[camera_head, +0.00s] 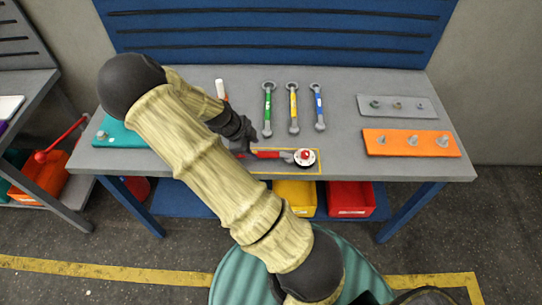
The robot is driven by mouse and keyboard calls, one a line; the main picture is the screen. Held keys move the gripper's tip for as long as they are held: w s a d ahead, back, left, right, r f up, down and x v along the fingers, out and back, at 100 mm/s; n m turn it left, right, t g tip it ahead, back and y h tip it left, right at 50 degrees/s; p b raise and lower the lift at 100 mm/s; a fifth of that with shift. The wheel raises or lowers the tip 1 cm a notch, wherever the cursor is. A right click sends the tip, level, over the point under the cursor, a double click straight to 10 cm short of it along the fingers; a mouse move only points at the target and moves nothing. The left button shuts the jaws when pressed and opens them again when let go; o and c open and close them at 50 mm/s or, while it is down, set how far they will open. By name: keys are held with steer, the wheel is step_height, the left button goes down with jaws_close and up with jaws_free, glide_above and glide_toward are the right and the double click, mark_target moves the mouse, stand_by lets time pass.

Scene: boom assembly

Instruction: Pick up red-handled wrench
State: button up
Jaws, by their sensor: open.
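The red-handled wrench (267,154) lies flat near the front edge of the grey workbench, inside a yellow outline. Its grey head points right and touches or nearly touches a round white disc with a red centre (305,157). My gripper (243,148) is open, low over the bench at the left end of the red handle. My arm hides most of the gripper, so the gap between fingers and wrench does not show clearly. I cannot tell whether they touch.
Green (268,109), yellow (293,107) and blue (319,106) wrenches lie behind. A grey plate (398,106) and orange plate (411,143) with bolts sit right. A teal plate (118,132) and white-topped marker-like object (221,89) are left. Yellow and red bins stand below.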

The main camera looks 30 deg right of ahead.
mark_target(259, 152)
steer(key=p+x, duration=0.1)
steer(key=x, duration=0.3)
steer(key=shift+d+f, duration=0.15)
steer(key=shift+f, duration=0.15)
steer(key=shift+c, duration=0.5)
jaws_close()
